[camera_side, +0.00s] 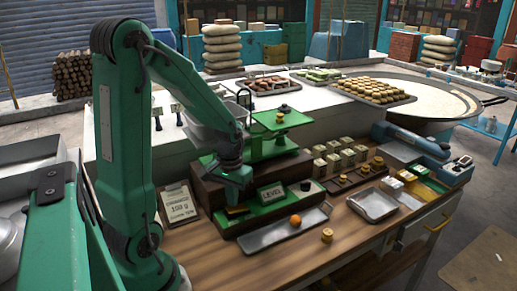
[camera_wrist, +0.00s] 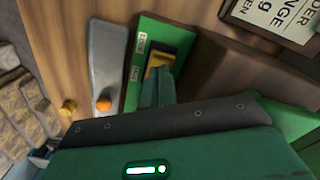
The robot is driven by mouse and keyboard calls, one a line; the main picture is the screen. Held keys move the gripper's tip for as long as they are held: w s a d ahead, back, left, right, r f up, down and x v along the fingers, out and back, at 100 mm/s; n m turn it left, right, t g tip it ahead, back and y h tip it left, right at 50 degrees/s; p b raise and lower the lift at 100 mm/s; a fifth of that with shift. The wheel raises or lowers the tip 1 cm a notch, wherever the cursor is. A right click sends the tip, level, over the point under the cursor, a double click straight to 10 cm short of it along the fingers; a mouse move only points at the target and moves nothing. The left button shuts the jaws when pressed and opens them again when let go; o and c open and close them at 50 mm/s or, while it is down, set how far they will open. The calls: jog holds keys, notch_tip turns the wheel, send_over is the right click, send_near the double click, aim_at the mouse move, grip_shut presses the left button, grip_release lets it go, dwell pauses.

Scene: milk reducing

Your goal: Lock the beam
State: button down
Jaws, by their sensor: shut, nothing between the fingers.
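A green-and-brown balance scale stands on the bench, with a green pan (camera_side: 282,121) raised at its back. Its green front panel (camera_side: 272,194) carries a LEVEL label. A brass-yellow lever (camera_wrist: 158,60) sits in a dark slot at the panel's end; it also shows in the side view (camera_side: 237,211). My gripper (camera_wrist: 158,88) is shut and empty, with its fingertips close to the lever. Whether they touch it I cannot tell. In the side view my gripper (camera_side: 236,185) is above the panel's left end. The beam itself is mostly hidden.
A metal tray (camera_side: 270,241) in front of the scale holds an orange ball (camera_side: 296,219). A brass weight (camera_side: 327,235) stands near the bench edge. A printed card (camera_side: 179,204) lies left of the scale. Several pale blocks (camera_side: 340,156) and an empty metal dish (camera_side: 374,205) are at the right.

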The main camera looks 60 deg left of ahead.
aim_at(234, 209)
jog(key=shift+f, duration=0.8)
dwell(0.6)
jog(key=shift+r, duration=3.55)
jog(key=s+d+r+m+t, duration=0.4)
jog(key=d+r, duration=0.7)
jog(key=d, duration=0.3)
jog(key=shift+d+m+t, duration=0.2)
jog(key=shift+m+t, duration=0.6)
jog(key=shift+m, duration=0.2)
